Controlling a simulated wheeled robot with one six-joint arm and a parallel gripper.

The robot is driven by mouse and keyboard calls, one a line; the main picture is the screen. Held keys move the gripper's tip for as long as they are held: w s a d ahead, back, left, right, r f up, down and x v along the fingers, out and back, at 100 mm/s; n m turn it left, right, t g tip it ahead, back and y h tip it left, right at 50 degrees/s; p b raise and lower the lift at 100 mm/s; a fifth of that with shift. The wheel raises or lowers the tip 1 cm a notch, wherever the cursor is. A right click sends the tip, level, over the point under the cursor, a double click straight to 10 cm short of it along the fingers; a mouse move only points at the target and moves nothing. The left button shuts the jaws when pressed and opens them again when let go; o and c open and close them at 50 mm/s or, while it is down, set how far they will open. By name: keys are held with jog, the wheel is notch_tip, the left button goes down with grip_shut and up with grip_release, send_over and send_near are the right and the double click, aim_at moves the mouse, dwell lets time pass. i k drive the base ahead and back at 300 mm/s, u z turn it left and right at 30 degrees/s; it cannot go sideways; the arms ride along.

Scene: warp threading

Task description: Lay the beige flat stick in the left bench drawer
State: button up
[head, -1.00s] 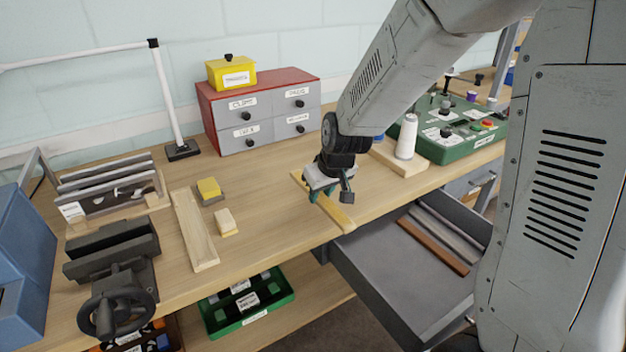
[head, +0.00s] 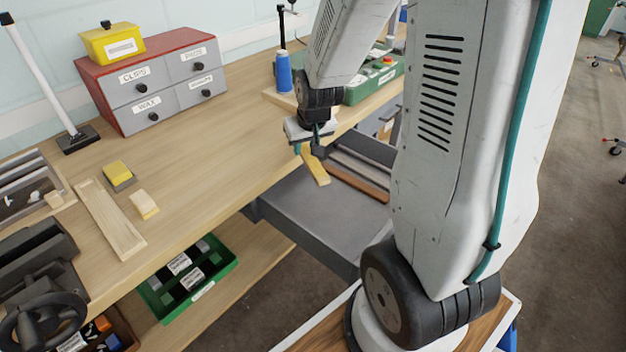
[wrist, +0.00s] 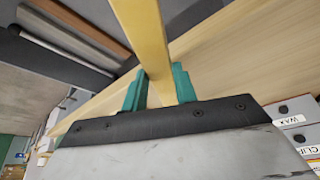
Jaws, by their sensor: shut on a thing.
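The beige flat stick (head: 317,168) is gripped by my gripper (head: 306,148) and appears in the head view over the open drawer. In the wrist view the stick (wrist: 143,35) runs up between the two green fingers of my gripper (wrist: 158,88), which are shut on it. Part of the stick is hidden behind the gripper in the head view. The grey bench drawer (head: 300,215) is pulled out below the bench top. A brown stick (head: 357,184) and grey strips lie in its far right part; its near left floor is bare.
The bench top (head: 210,150) edge runs beside the drawer. A red-topped drawer cabinet (head: 150,70), a pale wooden board (head: 110,220) and a yellow block (head: 117,172) are at left.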

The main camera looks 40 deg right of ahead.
aim_at(313, 221)
jog(key=k, duration=0.95)
jog(key=z, duration=2.05)
jog(key=i, duration=1.1)
jog(key=u, duration=2.95)
